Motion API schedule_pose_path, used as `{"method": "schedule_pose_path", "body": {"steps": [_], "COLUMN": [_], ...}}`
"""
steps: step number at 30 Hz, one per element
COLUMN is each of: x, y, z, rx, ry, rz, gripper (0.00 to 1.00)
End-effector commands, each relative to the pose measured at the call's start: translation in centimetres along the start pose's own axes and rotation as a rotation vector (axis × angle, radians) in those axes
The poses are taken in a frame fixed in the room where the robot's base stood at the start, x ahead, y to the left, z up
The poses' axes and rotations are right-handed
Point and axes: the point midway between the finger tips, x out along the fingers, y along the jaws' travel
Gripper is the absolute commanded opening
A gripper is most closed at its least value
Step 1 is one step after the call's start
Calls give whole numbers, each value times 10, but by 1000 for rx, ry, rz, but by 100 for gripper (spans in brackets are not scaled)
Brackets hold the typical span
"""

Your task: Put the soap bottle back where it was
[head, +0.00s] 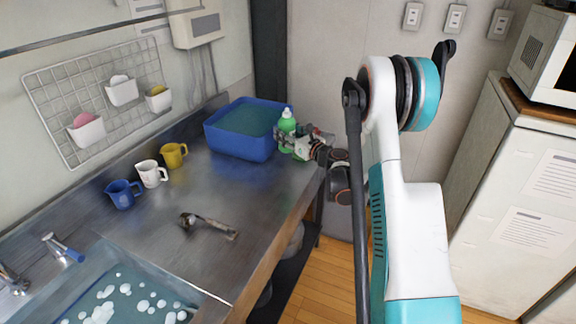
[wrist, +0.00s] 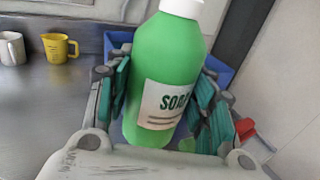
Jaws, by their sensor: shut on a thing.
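The green soap bottle (head: 287,127) with a white cap is at the far right of the steel counter, beside the blue tub (head: 227,143). My gripper (head: 284,137) is shut on it from the right. In the wrist view the soap bottle (wrist: 168,70) stands between both teal-padded fingers of my gripper (wrist: 160,95), slightly tilted in the picture, with its white label facing me. I cannot tell whether its base touches the counter, since my gripper hides it.
A yellow cup (head: 173,155), a white cup (head: 151,174) and a blue cup (head: 123,194) stand along the wall. A metal utensil (head: 208,226) lies mid-counter. A sink with sudsy water (head: 125,297) is at the front left. The counter between utensil and tub is clear.

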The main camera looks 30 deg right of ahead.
Motion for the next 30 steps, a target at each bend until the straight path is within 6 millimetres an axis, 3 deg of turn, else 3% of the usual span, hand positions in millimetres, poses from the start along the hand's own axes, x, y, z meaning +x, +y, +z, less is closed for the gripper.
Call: {"method": "schedule_pose_path", "body": {"steps": [3, 9, 17, 24, 30], "x": [0, 0, 1, 1, 1], "y": [0, 0, 0, 0, 0], "z": [-34, -69, -85, -119, -121], "rx": [0, 0, 0, 0, 0], "ry": [0, 0, 0, 0, 0], "rz": [0, 0, 0, 0, 0], "gripper": [16, 16, 16, 16, 16]}}
